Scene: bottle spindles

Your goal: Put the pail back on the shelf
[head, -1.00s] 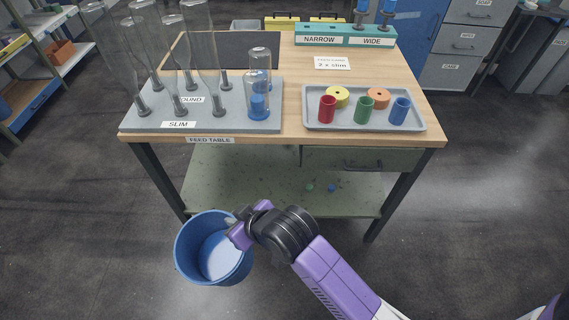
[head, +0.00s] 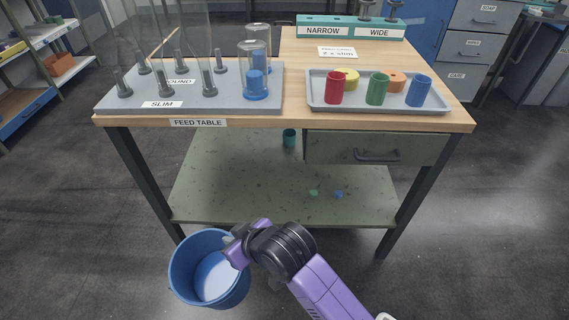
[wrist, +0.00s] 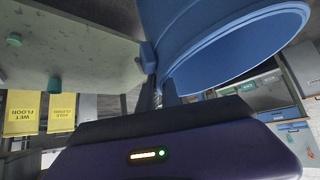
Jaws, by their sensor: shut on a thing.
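The blue pail (head: 211,268) hangs upright in front of the feed table's lower left, its pale inside showing. My gripper (head: 236,246) is shut on the right side of the pail's rim. In the wrist view the pail (wrist: 225,35) fills the upper middle, close to the fingers (wrist: 160,90). The green lower shelf (head: 240,190) of the feed table lies just beyond the pail. The pail appears in front of the shelf's front edge. Which shelf the task means cannot be told.
A wall-side rack (head: 35,60) stands at far left.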

